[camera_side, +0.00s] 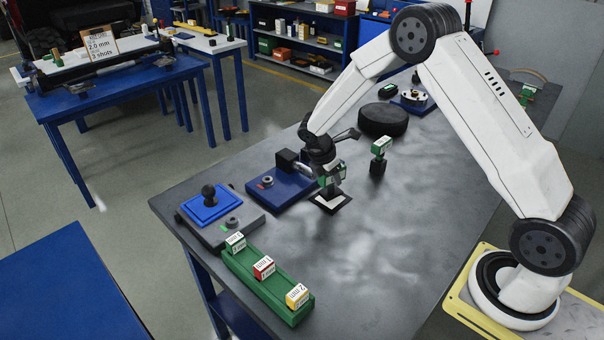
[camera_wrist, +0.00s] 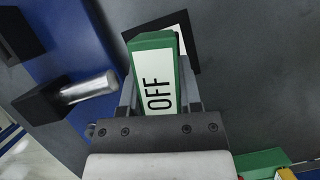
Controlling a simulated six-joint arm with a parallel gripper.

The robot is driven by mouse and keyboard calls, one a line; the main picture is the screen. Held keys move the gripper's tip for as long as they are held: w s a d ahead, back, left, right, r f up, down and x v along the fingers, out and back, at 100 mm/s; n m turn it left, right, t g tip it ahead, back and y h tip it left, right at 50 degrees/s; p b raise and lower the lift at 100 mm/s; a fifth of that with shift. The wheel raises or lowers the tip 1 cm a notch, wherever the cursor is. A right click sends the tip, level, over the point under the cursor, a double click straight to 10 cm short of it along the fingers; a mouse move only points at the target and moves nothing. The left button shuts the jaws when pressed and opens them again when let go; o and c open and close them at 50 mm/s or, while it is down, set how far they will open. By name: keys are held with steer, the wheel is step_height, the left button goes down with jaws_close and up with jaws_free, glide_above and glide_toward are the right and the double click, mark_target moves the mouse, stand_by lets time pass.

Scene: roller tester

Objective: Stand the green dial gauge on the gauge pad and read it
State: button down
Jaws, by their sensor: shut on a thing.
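My gripper (camera_side: 325,172) is shut on the green dial gauge (camera_side: 331,179), which is upright at the middle of the bench's left half. In the wrist view the gauge (camera_wrist: 154,80) sits between the fingers, and its white face reads OFF. The gauge pad (camera_side: 318,203), a small dark square with white markings, lies directly below the gauge. Part of the pad (camera_wrist: 194,60) shows beyond the gauge in the wrist view. I cannot tell whether the gauge's foot touches it.
A blue fixture (camera_side: 272,193) with a metal roller stands close left of the gripper. Another small green-topped device (camera_side: 380,147) stands behind right, near a black disc (camera_side: 383,119). A green rack (camera_side: 250,274) with labelled blocks is in front. The bench's right front is clear.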

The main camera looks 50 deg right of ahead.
steer(key=shift+f, duration=0.65)
steer(key=shift+f, duration=0.15)
steer(key=shift+c, duration=1.4)
jaws_free()
steer(key=s+v, duration=0.1)
steer(key=v, duration=1.1)
steer(key=shift+w, duration=0.45)
steer(key=s+a+m+t+y, duration=0.1)
steer(key=s+a+m+y, duration=0.1)
steer(key=s+m, duration=0.5)
steer(key=s+a+m+t+y, duration=0.2)
steer(key=s+a+m, duration=0.3)
steer(key=s+m, duration=0.3)
steer(key=s, duration=0.4)
steer(key=shift+s+a+m+t, duration=0.15)
steer(key=shift+a+m+t, duration=0.1)
steer(key=shift+m+t, duration=0.05)
